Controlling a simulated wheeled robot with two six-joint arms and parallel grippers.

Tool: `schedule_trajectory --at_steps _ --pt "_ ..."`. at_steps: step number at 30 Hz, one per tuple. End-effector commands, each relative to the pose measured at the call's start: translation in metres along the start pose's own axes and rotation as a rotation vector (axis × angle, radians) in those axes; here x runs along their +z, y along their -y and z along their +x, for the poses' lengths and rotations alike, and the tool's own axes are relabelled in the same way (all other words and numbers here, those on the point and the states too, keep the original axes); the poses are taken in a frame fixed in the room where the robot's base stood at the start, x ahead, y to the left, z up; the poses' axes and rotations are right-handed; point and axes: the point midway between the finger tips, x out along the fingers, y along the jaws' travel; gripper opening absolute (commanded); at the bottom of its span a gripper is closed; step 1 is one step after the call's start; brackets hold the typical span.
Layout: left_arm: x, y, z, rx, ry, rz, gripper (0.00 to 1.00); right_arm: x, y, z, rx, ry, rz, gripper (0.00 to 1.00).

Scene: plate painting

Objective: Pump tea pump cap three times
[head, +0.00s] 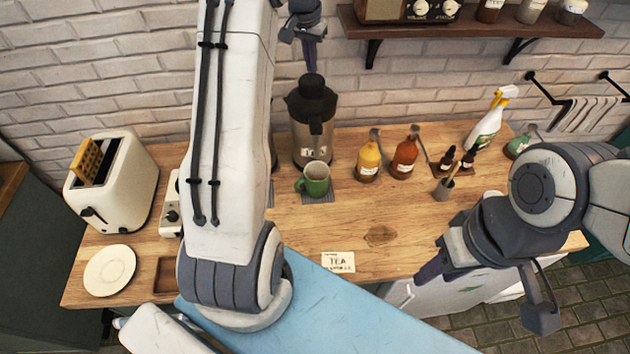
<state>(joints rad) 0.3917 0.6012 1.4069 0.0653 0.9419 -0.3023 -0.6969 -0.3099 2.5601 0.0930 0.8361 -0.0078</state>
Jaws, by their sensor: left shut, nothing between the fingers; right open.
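The tea dispenser (310,140) is a steel and black pump pot standing at the back of the wooden counter against the brick wall. Its black pump cap (312,86) is on top. A green mug (315,180) stands upright in front of it on a dark mat. My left gripper (311,62) is shut and empty, pointing down just above the pump cap; I cannot tell whether it touches. Part of its wrist is cut off by the top edge. My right gripper (430,268) is open near the counter's front right edge, away from the dispenser; its fingers are partly hidden.
Yellow (368,160) and red-brown (404,155) pump bottles stand right of the mug. A spray bottle (490,120) is further right. A toaster (112,180) and plate (110,270) are left. A shelf (460,25) overhangs the upper right. A tea card (338,262) lies at the front.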

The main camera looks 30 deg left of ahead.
Motion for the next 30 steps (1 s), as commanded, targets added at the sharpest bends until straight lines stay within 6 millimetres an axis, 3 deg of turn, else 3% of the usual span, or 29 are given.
schedule_trajectory --at_steps 15,30 --pt "-0.011 0.0 -0.054 0.0 -0.001 0.0 0.0 -0.003 0.003 -0.048 0.0 0.0 0.0 0.44" --pt "-0.011 0.0 -0.054 0.0 0.0 0.0 0.0 -0.003 0.003 -0.047 0.0 0.0 0.0 0.44"
